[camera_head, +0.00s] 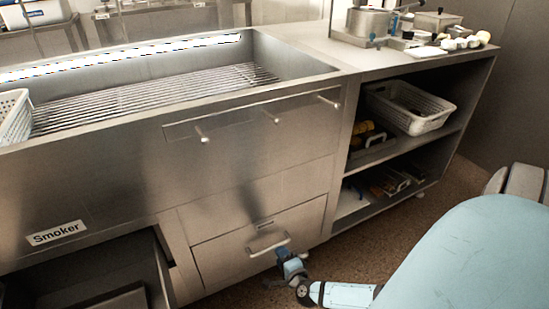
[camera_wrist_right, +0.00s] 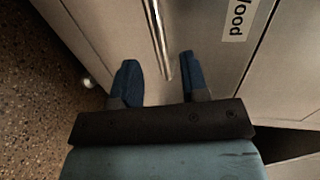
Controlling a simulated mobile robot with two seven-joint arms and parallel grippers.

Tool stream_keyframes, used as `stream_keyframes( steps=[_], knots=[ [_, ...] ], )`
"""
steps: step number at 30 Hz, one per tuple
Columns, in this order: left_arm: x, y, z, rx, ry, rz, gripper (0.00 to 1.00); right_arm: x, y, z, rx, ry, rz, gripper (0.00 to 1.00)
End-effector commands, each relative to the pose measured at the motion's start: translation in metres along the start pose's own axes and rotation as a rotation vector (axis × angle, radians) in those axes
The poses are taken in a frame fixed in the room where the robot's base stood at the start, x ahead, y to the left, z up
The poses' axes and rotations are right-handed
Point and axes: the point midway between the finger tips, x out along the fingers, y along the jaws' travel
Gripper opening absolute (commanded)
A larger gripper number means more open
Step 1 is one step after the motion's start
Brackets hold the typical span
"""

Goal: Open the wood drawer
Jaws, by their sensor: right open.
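The wood drawer (camera_head: 232,262) is a steel front low in the cabinet, and it looks shut. It carries a small label (camera_head: 265,225) and a bar handle (camera_head: 267,243). My right gripper (camera_head: 284,254) is at the right end of this handle. In the right wrist view the handle (camera_wrist_right: 157,35) runs down between the two blue fingers of the open right gripper (camera_wrist_right: 157,72). Neither finger clearly touches it. The label there reads "ood" (camera_wrist_right: 238,18), partly cut off. My left gripper is not in view.
A dark open compartment (camera_head: 105,277) lies under the "Smoker" label (camera_head: 57,233). A grill (camera_head: 150,97) is on top. Shelves at the right hold a white perforated basket (camera_head: 408,108). My light blue arm covers the lower right. Speckled floor (camera_head: 400,222) is free before the cabinet.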

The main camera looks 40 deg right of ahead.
Motion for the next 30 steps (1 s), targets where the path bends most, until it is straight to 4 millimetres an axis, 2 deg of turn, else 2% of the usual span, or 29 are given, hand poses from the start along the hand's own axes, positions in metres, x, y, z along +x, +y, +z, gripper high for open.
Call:
stream_keyframes(
  steps=[1,3,9,21,22,27,30],
  knots=[
    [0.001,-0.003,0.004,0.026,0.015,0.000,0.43,0.013,0.003,0.001,0.000,-0.001,-0.003,0.41],
    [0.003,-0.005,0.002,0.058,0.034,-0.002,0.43,0.025,0.003,0.000,0.000,0.000,-0.003,0.41],
    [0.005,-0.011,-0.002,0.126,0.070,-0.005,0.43,0.050,0.002,0.000,-0.002,-0.002,-0.002,0.41],
    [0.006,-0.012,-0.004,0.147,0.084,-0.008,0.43,0.057,-0.001,0.000,-0.001,-0.001,0.000,0.41],
    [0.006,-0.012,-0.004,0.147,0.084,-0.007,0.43,0.057,-0.001,0.000,-0.001,-0.001,0.000,0.37],
    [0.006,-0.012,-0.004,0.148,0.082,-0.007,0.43,0.057,-0.001,0.000,-0.001,-0.001,-0.001,0.00],
    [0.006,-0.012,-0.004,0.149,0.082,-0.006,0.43,0.057,-0.001,0.000,-0.001,-0.001,-0.001,0.00]
  ],
)
